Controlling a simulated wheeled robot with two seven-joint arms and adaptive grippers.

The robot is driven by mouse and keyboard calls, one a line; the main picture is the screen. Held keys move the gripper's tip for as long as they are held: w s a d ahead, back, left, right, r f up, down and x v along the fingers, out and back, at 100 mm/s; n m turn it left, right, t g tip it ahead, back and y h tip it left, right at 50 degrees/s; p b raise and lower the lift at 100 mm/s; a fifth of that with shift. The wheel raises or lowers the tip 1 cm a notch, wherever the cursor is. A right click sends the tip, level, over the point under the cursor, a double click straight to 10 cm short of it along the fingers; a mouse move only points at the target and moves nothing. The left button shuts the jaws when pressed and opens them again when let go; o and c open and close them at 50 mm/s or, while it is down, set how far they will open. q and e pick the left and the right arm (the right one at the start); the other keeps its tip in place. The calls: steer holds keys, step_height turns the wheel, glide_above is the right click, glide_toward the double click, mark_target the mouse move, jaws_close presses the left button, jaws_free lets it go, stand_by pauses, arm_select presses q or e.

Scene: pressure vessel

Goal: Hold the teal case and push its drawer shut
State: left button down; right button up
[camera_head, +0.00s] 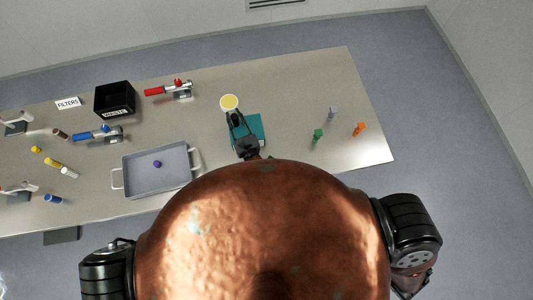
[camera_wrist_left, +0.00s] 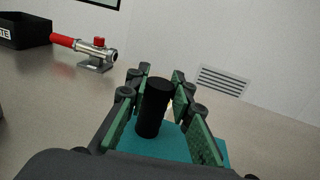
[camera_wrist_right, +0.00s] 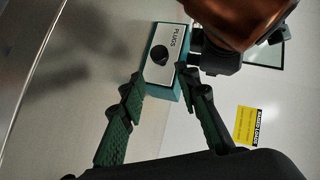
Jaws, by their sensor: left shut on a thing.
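The teal case (camera_head: 257,127) sits on the table near its front edge, partly covered by my left gripper (camera_head: 235,120) in the head view. In the left wrist view, my left gripper is shut on a black upright post (camera_wrist_left: 153,108) above the teal top (camera_wrist_left: 178,145). In the right wrist view, the case shows a white front labelled PLUGS (camera_wrist_right: 173,38) with a black round knob (camera_wrist_right: 159,55). My right gripper (camera_wrist_right: 165,84) is open and empty, its fingertips a little short of that front. I cannot tell how far the drawer is out.
A yellow disc (camera_head: 229,102) lies just behind the case. A grey tray (camera_head: 128,178), a black WASTE bin (camera_head: 115,98) and a red-handled fitting (camera_head: 168,89) stand to the left. Small grey, green and orange pieces (camera_head: 360,129) stand to the right, with clear table between.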

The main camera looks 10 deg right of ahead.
arm_select(q)
steer(key=shift+f, duration=0.1)
arm_select(e)
steer(key=shift+v, duration=1.15)
arm_select(q)
steer(key=c, duration=1.6)
jaws_free()
steer(key=v, duration=1.2)
steer(key=shift+s+a, duration=0.1)
steer(key=shift+a, duration=0.05)
arm_select(e)
steer(key=shift+a, duration=0.1)
